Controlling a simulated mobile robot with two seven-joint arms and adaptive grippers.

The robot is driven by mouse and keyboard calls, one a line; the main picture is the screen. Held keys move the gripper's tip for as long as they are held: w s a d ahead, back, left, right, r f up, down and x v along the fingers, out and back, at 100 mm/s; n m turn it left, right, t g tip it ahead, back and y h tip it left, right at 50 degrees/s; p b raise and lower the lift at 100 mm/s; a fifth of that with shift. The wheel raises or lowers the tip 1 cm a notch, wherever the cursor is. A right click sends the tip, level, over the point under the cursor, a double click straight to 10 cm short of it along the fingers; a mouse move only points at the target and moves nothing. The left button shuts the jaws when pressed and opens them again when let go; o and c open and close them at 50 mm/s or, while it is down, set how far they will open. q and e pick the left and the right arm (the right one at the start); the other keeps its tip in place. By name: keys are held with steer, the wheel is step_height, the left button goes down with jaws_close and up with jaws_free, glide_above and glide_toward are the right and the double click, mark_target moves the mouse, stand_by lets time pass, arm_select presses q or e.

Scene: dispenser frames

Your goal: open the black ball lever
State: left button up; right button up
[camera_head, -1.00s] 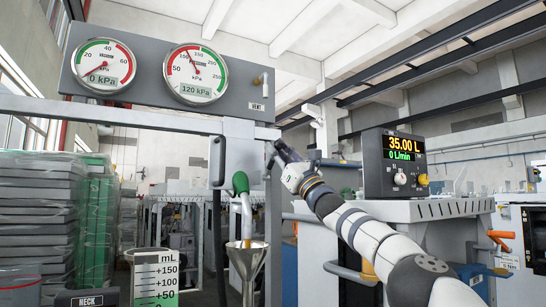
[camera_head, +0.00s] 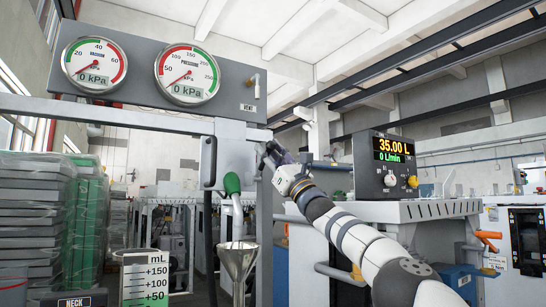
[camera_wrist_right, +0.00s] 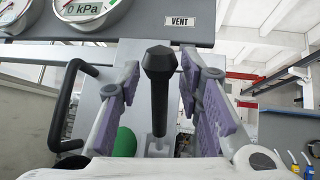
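The black ball lever (camera_wrist_right: 159,75) shows in the right wrist view as a faceted black knob on a black shaft, standing upright. My right gripper (camera_wrist_right: 160,92) is open, with one purple finger pad on each side of the lever and visible gaps between. In the head view my right gripper (camera_head: 270,154) is just right of the grey dispenser column (camera_head: 232,155); I cannot make out the lever there. My left gripper is not in view.
A black handle (camera_wrist_right: 68,105) stands left of the lever. The gauge panel (camera_head: 135,60) with a VENT label (camera_wrist_right: 180,22) is above. A meter (camera_head: 386,165) sits right, behind my arm.

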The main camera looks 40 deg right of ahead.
steer(key=shift+s+d+f, duration=0.1)
steer(key=shift+f, duration=0.15)
steer(key=v, duration=1.1)
steer(key=shift+s, duration=0.3)
